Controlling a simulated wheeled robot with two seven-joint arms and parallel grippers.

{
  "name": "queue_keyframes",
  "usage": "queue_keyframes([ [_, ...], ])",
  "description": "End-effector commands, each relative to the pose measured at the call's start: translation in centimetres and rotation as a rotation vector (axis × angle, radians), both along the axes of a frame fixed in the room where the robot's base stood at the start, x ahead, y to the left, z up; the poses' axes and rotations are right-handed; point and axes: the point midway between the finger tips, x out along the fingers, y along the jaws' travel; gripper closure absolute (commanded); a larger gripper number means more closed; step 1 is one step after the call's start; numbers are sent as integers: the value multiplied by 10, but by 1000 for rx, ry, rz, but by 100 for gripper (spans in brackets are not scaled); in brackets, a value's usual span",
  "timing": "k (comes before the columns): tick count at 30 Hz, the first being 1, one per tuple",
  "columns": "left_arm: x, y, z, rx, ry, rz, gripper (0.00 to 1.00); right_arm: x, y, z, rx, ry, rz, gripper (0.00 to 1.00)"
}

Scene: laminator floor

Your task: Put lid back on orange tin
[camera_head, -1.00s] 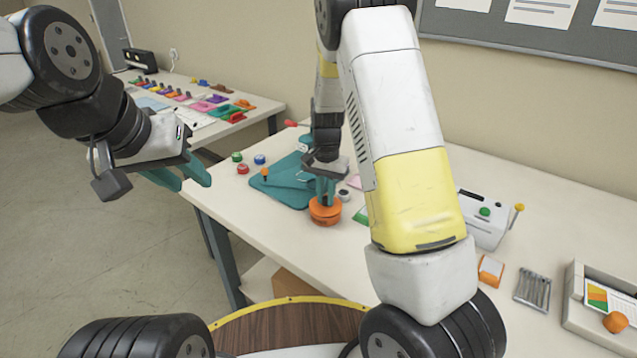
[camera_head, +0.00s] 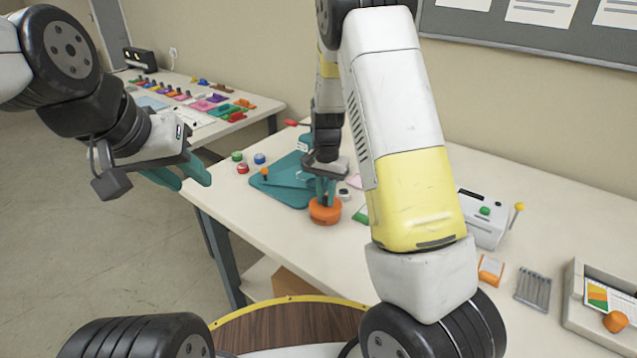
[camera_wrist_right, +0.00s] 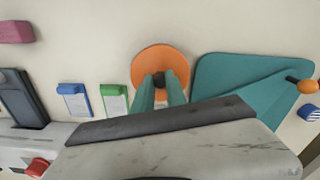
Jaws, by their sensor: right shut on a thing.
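The orange tin (camera_head: 325,213) stands on the white table, directly under my right gripper. In the right wrist view a round orange lid (camera_wrist_right: 152,60) with a dark knob shows from above. My right gripper (camera_head: 325,199) points down with its teal fingers shut on the dark knob, which also shows between the fingertips in the right wrist view (camera_wrist_right: 159,79). The lid is at the top of the tin; I cannot tell whether it is fully seated. My left gripper (camera_head: 190,179) is open and empty, off the table's left edge.
A teal paper trimmer (camera_head: 284,190) lies just left of the tin. Small red, green and blue round items stand beyond it. A white machine (camera_head: 484,220), a card holder and a tray (camera_head: 600,310) are to the right. The table in front of the tin is clear.

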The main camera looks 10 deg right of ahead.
Motion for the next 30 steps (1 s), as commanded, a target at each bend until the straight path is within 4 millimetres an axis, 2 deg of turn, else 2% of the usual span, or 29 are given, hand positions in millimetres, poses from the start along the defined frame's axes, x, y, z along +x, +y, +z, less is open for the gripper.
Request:
queue_keyframes([
  [5,0,0,0,0,0,0,64,0,0,0,0,0,0,100],
  [6,0,0,0,0,0,0,64,0,0,0,0,0,0,80],
  [9,0,0,0,0,0,0,64,0,0,0,0,0,0,60],
  [16,0,0,0,0,0,0,64,0,0,0,0,0,0,58],
  [20,0,0,0,0,0,0,64,0,0,0,0,0,1,36],
  [30,0,0,0,0,0,0,64,0,0,1,0,0,1,36],
])
